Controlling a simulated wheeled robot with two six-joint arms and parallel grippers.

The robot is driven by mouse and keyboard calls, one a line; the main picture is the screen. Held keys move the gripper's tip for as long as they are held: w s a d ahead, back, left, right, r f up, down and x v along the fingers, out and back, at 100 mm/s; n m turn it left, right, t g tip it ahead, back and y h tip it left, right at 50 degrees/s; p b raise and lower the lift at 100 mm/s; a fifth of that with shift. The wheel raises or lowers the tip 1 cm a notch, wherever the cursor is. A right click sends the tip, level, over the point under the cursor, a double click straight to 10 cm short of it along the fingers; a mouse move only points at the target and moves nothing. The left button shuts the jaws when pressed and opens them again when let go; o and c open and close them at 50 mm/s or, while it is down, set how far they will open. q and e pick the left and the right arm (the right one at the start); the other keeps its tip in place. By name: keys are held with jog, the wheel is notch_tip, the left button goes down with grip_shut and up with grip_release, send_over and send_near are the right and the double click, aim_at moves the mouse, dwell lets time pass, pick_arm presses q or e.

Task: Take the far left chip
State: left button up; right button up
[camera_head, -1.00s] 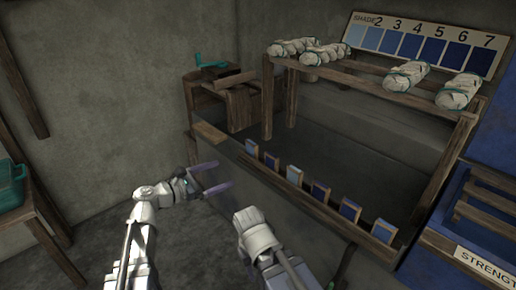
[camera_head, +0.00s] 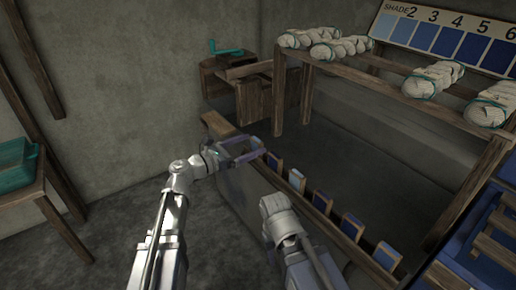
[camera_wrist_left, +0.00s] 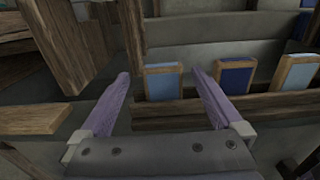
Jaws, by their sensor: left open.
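The far left chip is a light blue tile in a wooden frame. It stands upright at the left end of the row in the left wrist view (camera_wrist_left: 163,84), framed between my finger tips. I cannot tell whether the fingers touch the chip. A dark blue chip (camera_head: 273,163) stands just to its right. My right gripper is not in view.
More chips, such as a light one (camera_head: 297,180), continue along the wooden rail to the right. A wooden post (camera_wrist_left: 131,50) rises close behind the left finger. White yarn bundles (camera_head: 340,48) lie on the rack above. A shade board (camera_head: 445,40) stands behind.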

pick_arm(q)
jog(key=shift+f+x, duration=0.15)
jog(key=shift+x, duration=1.35)
jog(key=shift+f+x, duration=0.15)
jog(key=shift+x, duration=1.35)
jog(key=shift+s, duration=0.15)
jog(key=shift+c, duration=0.4)
jog(key=c, duration=1.3)
